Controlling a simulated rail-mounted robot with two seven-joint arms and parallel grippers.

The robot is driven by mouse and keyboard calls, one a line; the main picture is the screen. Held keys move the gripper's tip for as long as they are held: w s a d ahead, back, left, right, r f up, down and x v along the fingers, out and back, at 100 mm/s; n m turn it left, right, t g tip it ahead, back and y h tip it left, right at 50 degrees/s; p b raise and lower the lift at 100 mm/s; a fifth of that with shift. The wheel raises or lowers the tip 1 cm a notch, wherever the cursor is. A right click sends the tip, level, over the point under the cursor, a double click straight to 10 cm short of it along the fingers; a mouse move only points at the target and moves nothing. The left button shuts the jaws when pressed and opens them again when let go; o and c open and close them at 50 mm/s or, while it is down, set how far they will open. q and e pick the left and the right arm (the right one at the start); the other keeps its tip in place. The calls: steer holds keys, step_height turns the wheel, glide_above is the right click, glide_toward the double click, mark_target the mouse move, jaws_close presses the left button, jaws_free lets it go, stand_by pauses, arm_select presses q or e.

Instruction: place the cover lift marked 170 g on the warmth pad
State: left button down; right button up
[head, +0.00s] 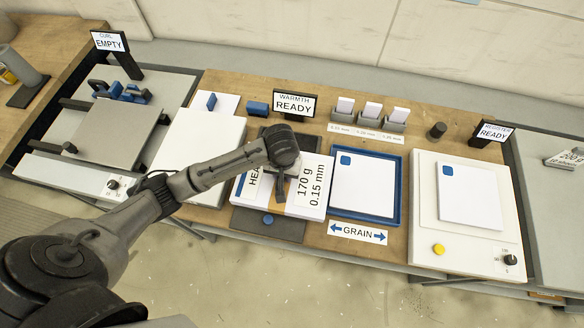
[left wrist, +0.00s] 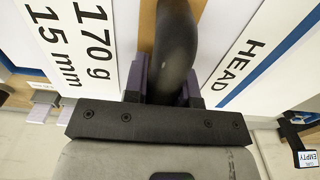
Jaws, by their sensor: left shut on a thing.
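The white cover lift (head: 313,187) carries a label reading 170 g, 0.15 mm, and a HEAD mark; it also shows in the left wrist view (left wrist: 85,45). It is over the dark grey warmth pad (head: 268,226), whose front and back parts show around it. The lift reaches past the pad's right side; I cannot tell whether it touches the pad. My left gripper (head: 281,188) points down at the lift's middle, shut on it. In the left wrist view its fingers (left wrist: 164,88) flank a dark rounded part, and the grip point is hidden. My right gripper is not in view.
A blue-rimmed tray (head: 398,198) with a white stack stands close on the right. The WARMTH READY sign (head: 294,104) and small card holders (head: 368,120) stand behind. A white board (head: 199,150) lies left, and a GRAIN label (head: 358,232) lies in front.

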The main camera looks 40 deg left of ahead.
arm_select(q)
steer(key=shift+w+a+f, duration=0.15)
steer(key=shift+w+a, duration=0.1)
steer(key=shift+w, duration=0.1)
steer(key=shift+w+a+f+b, duration=0.15)
steer(key=shift+w+a+f, duration=1.1)
steer(key=shift+f, duration=0.4)
steer(key=shift+w+a+f+b, duration=0.2)
steer(key=shift+w+a+f, duration=1.05)
steer(key=shift+f, duration=0.45)
steer(key=shift+w+a+f+b, duration=0.15)
steer(key=shift+w+a+f, duration=0.95)
steer(key=shift+w+f, duration=0.45)
steer(key=shift+s+f, duration=0.15)
steer(key=shift+f, duration=0.1)
steer(key=shift+f, duration=0.1)
steer(key=c, duration=1.3)
jaws_free()
steer(key=shift+s+f, duration=0.1)
steer(key=shift+f, duration=0.05)
steer(key=o, duration=0.4)
steer(key=shift+c, duration=0.2)
